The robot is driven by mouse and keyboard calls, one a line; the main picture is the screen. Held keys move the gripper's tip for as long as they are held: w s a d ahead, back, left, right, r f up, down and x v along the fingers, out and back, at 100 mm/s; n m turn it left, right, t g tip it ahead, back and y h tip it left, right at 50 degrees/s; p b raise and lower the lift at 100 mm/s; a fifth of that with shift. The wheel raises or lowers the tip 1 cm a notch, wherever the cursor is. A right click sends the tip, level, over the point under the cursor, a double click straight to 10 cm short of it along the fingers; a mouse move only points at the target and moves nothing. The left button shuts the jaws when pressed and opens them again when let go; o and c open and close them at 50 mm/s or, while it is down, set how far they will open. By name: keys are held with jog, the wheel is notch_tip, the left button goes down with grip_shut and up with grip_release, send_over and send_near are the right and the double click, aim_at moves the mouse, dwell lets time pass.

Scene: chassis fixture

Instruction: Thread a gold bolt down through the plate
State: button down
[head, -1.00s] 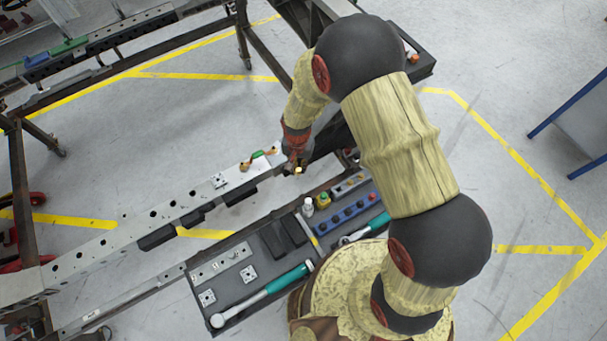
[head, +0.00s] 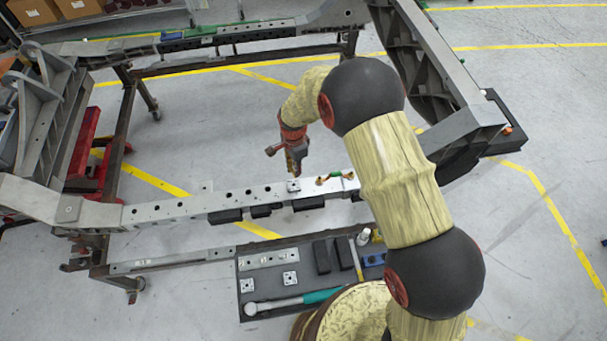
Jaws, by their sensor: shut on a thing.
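The small square metal plate (head: 293,186) lies on top of the long pale beam (head: 160,212) of the chassis. My gripper (head: 294,168) points down just above this plate, at about its place along the beam. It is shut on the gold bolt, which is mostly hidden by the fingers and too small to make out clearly. I cannot tell whether the bolt's tip touches the plate.
A green-and-brass piece (head: 335,177) lies on the beam right of the plate. Chassis uprights (head: 425,70) rise at the right.

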aim_at(293, 173)
jog(key=shift+a, duration=0.5)
jog(key=shift+f+b, duration=1.3)
jog(key=shift+f, duration=1)
jog(key=shift+f, duration=0.15)
jog(key=shift+f+b, duration=0.4)
jog(key=shift+f, duration=0.15)
jog(key=shift+f+b, duration=0.45)
jog(key=shift+f, duration=0.25)
jog(key=shift+f, duration=0.1)
jog(key=shift+s, duration=0.1)
